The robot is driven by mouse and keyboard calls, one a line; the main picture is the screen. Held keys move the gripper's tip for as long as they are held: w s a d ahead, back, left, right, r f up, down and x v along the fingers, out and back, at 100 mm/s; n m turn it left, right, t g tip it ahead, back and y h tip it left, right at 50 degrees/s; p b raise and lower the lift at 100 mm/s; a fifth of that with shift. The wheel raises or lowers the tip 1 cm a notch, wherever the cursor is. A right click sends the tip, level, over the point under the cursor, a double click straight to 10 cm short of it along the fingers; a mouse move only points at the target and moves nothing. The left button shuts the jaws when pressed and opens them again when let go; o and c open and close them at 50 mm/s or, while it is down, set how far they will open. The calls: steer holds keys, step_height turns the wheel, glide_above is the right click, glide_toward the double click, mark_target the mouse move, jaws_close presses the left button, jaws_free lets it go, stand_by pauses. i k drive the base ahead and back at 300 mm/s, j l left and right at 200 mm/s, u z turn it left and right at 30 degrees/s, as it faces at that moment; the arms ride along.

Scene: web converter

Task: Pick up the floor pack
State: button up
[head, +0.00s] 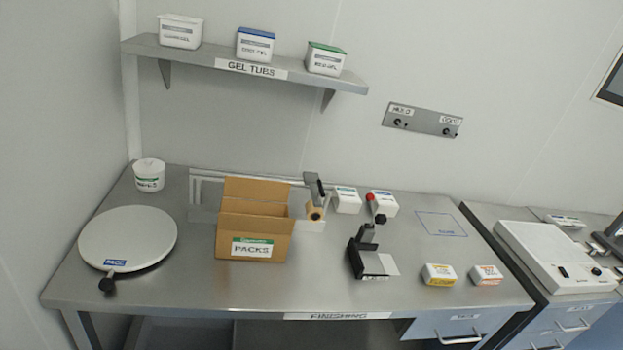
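I cannot make out a pack on the floor; only a little of the space under the bench shows at the bottom edge. An open cardboard box labelled PACKS (253,235) stands on the steel bench (300,285), and its inside is mostly hidden. Two small white packs lie at the bench's front right, one with a yellow label (438,275) and one with an orange label (486,275). I cannot tell whether either is the floor pack. My gripper is not in view.
A black stand (368,258) and a tape roll holder (315,198) stand mid-bench. A shelf of gel tubs (245,64) hangs above. A white machine (558,260) is at right.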

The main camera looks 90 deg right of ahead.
mark_target(437, 275)
steer(key=z, duration=3)
steer(key=k+j+z, duration=0.1)
steer(key=j+z, duration=0.2)
steer(key=k+j+z, duration=0.15)
steer(key=j+z, duration=0.15)
steer(key=j, duration=0.15)
steer(key=k+j+z, duration=0.3)
steer(key=i+j, duration=0.05)
steer(key=i, duration=0.05)
